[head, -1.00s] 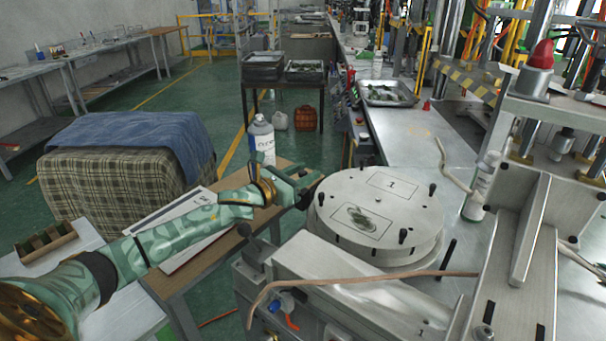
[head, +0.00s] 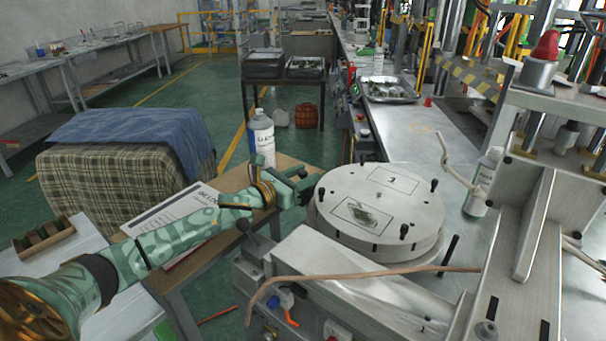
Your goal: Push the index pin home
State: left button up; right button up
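The round metal plate (head: 375,205) sits at the centre with several dark pegs standing on it, one of them at its front edge (head: 404,231). My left gripper (head: 306,189) is at the plate's left rim, with its fingertips close to or touching the side. A dark part shows at the fingertips, and I cannot tell whether it is the index pin or a finger pad. The finger gap is too small to read. My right gripper is out of view.
A dark ball-ended lever (head: 244,228) stands below my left wrist. A brown hose (head: 360,274) crosses the machine's front. A spray bottle (head: 262,139) stands behind my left gripper, and a white bottle (head: 483,182) stands right of the plate.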

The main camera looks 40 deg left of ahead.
pick_arm(q)
jog(key=p+v, duration=0.3)
jog(key=v, duration=1.3)
jog(key=shift+s, duration=0.2)
